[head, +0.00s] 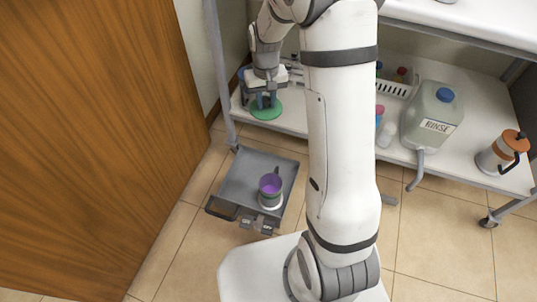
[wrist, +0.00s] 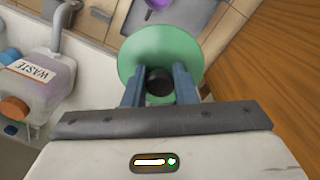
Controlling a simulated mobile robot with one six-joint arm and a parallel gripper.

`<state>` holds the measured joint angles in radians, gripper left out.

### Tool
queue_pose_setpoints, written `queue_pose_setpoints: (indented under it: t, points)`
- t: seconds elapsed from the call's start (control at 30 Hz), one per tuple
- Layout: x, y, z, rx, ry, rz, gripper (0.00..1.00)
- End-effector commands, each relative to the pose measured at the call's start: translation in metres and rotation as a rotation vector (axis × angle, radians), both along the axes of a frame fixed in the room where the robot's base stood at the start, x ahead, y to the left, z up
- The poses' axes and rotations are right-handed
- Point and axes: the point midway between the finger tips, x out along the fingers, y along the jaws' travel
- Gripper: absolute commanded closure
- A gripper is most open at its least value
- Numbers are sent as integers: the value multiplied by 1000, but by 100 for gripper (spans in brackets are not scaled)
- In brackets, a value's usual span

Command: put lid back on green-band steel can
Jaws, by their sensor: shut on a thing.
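My gripper (head: 265,103) is at the shelf's left end, pointing down. It is shut on the dark knob of a round green lid (head: 266,113). In the wrist view the green lid (wrist: 131,62) spreads around and beyond my two blue fingers (wrist: 159,84), with the knob between them. Whether the lid touches the shelf is unclear.
The white lower shelf (head: 398,152) holds a RINSE jug (head: 432,112), an orange-topped pitcher (head: 497,152) and a white basket (head: 392,88). A WASTE jug (wrist: 40,80) shows in the wrist view. A wooden panel (head: 100,130) stands at left. The tiled floor is clear around the tray.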

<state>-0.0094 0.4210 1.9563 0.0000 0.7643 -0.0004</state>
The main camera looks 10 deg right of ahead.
Motion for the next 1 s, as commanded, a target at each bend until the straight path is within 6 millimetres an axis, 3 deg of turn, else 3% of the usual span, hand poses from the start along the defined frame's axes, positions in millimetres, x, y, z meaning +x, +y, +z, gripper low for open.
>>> queue_pose_setpoints:
  t: [0.37,0.47,0.57,0.8,1.0]
  points:
    - [0,-1,-1,0,0,-2,97]
    - [-1,-1,-13,0,3,4,97]
    - [-3,-1,-44,0,9,20,97]
    - [-25,-2,-163,1,13,96,97]
    - [-55,-3,-242,1,9,155,97]
